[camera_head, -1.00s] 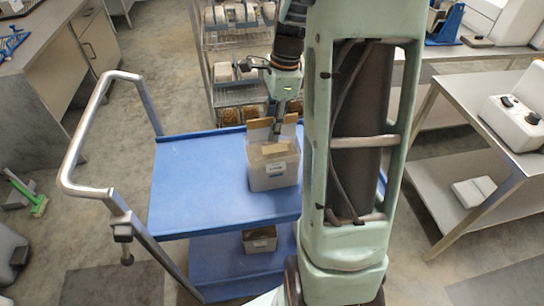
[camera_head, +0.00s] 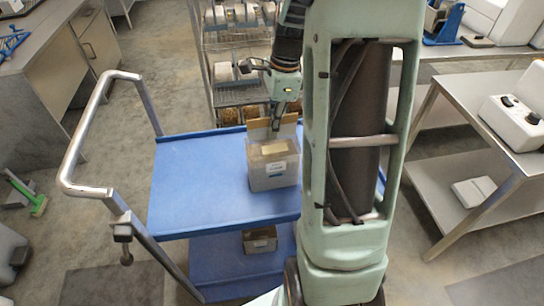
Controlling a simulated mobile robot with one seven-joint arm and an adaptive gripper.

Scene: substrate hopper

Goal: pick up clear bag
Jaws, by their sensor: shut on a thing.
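A box-shaped, greyish, see-through container with a white label (camera_head: 274,172), the likeliest clear bag in view, stands upright on the blue cart top (camera_head: 200,185). Tan material shows at its open top, and pale tan flaps rise at its back. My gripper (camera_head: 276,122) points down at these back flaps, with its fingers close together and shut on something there. The fingertips are small and partly merge with the flaps, so the exact hold is hard to see. The bag's base appears to rest on the cart.
A similar small container (camera_head: 260,240) sits on the cart's lower shelf. The cart's metal handle (camera_head: 90,190) is at left. A wire rack (camera_head: 240,75) stands behind. A steel table (camera_head: 480,125) is at right. The cart top left of the bag is clear.

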